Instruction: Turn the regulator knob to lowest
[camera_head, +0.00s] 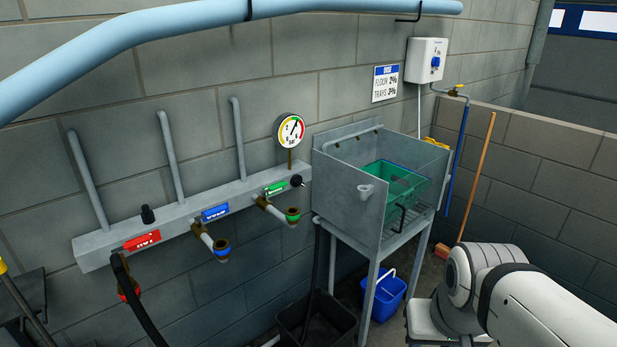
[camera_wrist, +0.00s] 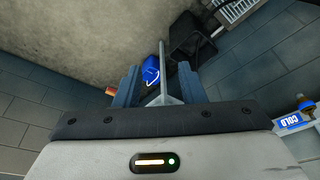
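A grey manifold bar (camera_head: 107,241) runs along the block wall in the head view. A round pressure gauge (camera_head: 291,130) with yellow, green and red zones stands above its right end; the needle points roughly up. Which one is the regulator knob is not labelled legibly. My gripper (camera_wrist: 158,70) shows in the wrist view with its fingers apart and empty. Neither black knob is seen there. The head view shows only my arm.
Red, blue and green labelled outlets line the bar, with a black hose (camera_head: 140,306) at left. A metal sink (camera_head: 349,203) holds a green crate (camera_head: 396,186). A white box (camera_head: 427,60) has a blue knob. A blue bucket (camera_head: 386,294) and black crate (camera_head: 318,326) stand below.

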